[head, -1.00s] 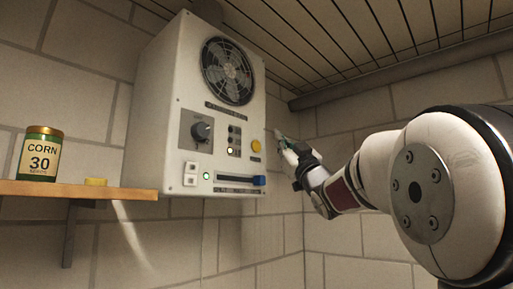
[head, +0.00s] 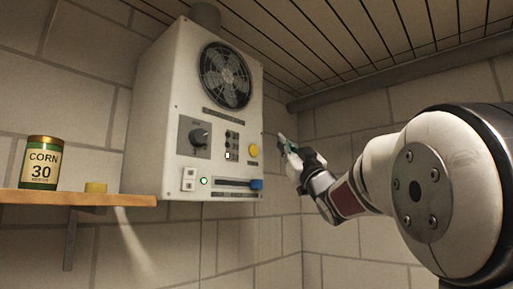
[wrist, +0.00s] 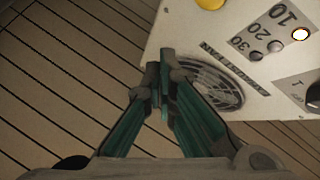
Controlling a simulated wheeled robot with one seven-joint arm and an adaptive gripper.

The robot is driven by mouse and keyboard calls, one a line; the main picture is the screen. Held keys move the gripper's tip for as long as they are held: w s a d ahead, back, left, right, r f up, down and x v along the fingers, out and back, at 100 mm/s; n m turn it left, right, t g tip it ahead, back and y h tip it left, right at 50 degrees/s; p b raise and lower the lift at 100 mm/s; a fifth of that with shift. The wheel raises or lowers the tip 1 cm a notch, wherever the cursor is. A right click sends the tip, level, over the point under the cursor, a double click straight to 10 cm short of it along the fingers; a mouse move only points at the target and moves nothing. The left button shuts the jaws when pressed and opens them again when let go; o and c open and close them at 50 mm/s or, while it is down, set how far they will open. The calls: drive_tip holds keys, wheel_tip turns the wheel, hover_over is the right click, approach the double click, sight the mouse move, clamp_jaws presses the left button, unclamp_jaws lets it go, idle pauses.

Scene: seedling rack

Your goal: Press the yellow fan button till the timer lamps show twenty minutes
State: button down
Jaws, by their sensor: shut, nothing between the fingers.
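The yellow fan button (head: 253,151) is on the right side of the white control box's front panel (head: 175,95). It also shows at the top edge of the wrist view (wrist: 209,3). The timer lamps stand left of the button. The lamp marked 10 (wrist: 300,34) is lit; the lamp marked 20 (wrist: 275,46) and the lamp marked 30 (wrist: 256,55) are dark. My gripper (head: 281,138) is to the right of the button, apart from it. In the wrist view its teal fingers (wrist: 160,77) are shut and empty.
The box also carries a fan (head: 225,75), a dark knob (head: 199,137), a blue slider (head: 256,184) and a white switch (head: 188,179). At the left, a wooden shelf (head: 75,198) holds a corn can (head: 41,162) and a small yellow object (head: 95,188). Open space lies below the box.

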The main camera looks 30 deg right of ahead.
sight(254, 150)
drive_tip(key=w+a+b, duration=0.2)
drive_tip(key=w+b, duration=0.2)
drive_tip(key=w, duration=0.3)
drive_tip(key=shift+a, duration=0.25)
idle(0.5)
idle(1.4)
drive_tip(key=shift+w+a+b, duration=0.15)
drive_tip(key=shift+w+b, duration=0.15)
drive_tip(key=shift+w, duration=0.1)
drive_tip(key=shift+w+a, duration=0.15)
drive_tip(key=shift+w, duration=0.25)
idle(0.7)
drive_tip(key=shift+s, duration=0.15)
drive_tip(key=shift+s+d, duration=0.25)
drive_tip(key=shift+s, duration=0.4)
drive_tip(key=shift+s, duration=0.1)
